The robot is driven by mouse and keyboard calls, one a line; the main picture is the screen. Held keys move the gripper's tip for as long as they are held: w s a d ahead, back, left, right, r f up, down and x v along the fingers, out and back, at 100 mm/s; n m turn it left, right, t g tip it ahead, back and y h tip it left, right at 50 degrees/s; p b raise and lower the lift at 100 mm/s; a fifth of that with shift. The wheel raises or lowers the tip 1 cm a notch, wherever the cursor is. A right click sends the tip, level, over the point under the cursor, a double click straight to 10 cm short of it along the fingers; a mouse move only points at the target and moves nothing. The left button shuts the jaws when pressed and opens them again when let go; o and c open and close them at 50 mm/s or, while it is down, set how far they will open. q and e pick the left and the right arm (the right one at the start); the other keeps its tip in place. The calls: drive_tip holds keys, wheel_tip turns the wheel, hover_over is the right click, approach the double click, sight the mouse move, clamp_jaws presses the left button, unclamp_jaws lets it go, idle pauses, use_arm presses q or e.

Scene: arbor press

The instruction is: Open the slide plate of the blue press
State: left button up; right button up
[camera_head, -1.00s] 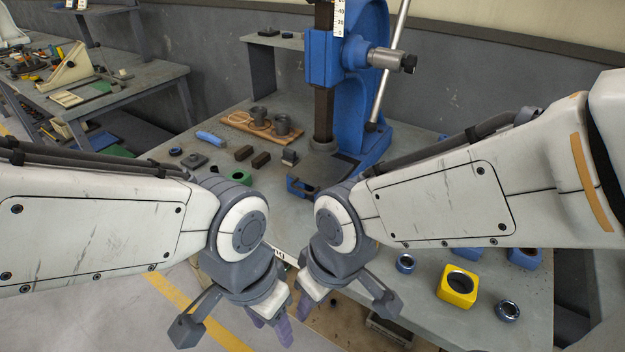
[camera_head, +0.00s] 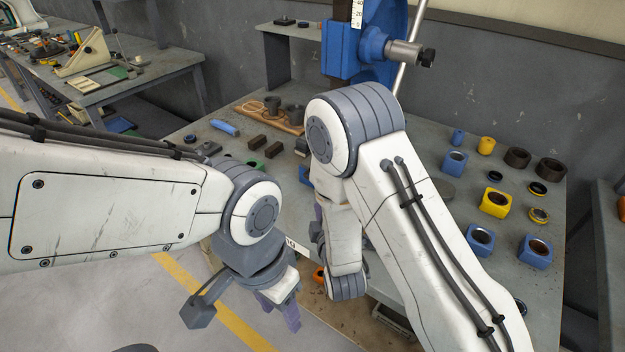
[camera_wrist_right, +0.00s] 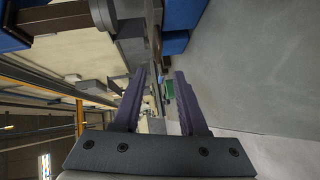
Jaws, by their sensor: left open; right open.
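The blue press (camera_head: 342,52) stands at the back middle of the grey table in the head view. Its lower part and base are hidden behind my right arm. A small blue piece (camera_head: 305,175) shows just left of that arm; I cannot tell whether it belongs to the slide plate. My left gripper (camera_head: 281,312) is open and empty, low in front of the table edge. My right gripper points toward the press base, mostly hidden by its own arm in the head view. In the right wrist view its fingers (camera_wrist_right: 159,78) are apart with nothing held between them.
A wooden board with dark cups (camera_head: 270,116), dark blocks and a blue cylinder (camera_head: 224,127) lie left of the press. Blue, yellow and black rings and blocks, such as a yellow block (camera_head: 495,203), stand on the right. A second bench (camera_head: 130,85) is at the far left.

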drive_tip(key=p+x, duration=0.2)
drive_tip(key=x, duration=0.7)
drive_tip(key=shift+r, duration=0.15)
drive_tip(key=shift+w+a, duration=0.15)
drive_tip(key=shift+w, duration=0.6)
clamp_jaws()
idle(0.5)
